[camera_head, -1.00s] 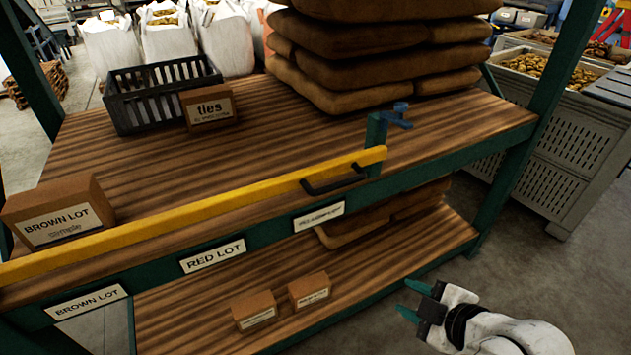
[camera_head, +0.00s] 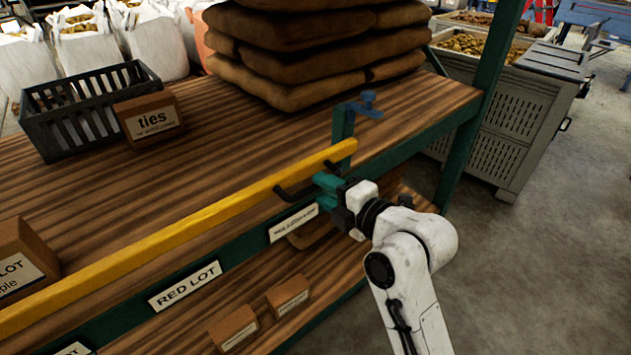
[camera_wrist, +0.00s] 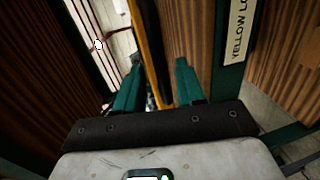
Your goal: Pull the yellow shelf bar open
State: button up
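My teal fingers are at the handle. In the wrist view my gripper (camera_wrist: 160,68) has its fingers apart, with the yellow bar (camera_wrist: 150,50) showing between and beyond them.
The wooden shelf (camera_head: 230,155) holds stacked brown sacks (camera_head: 310,70), a black crate (camera_head: 85,110) and a ties box (camera_head: 150,119). Small boxes (camera_head: 288,294) stand on the lower shelf. A green upright (camera_head: 487,110) and grey bin (camera_head: 500,125) are right. Floor at right is clear.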

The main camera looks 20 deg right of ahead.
aim_at(318, 188)
jog(key=shift+x, duration=1.7)
jog(key=shift+c, duration=0.5)
grip_shut()
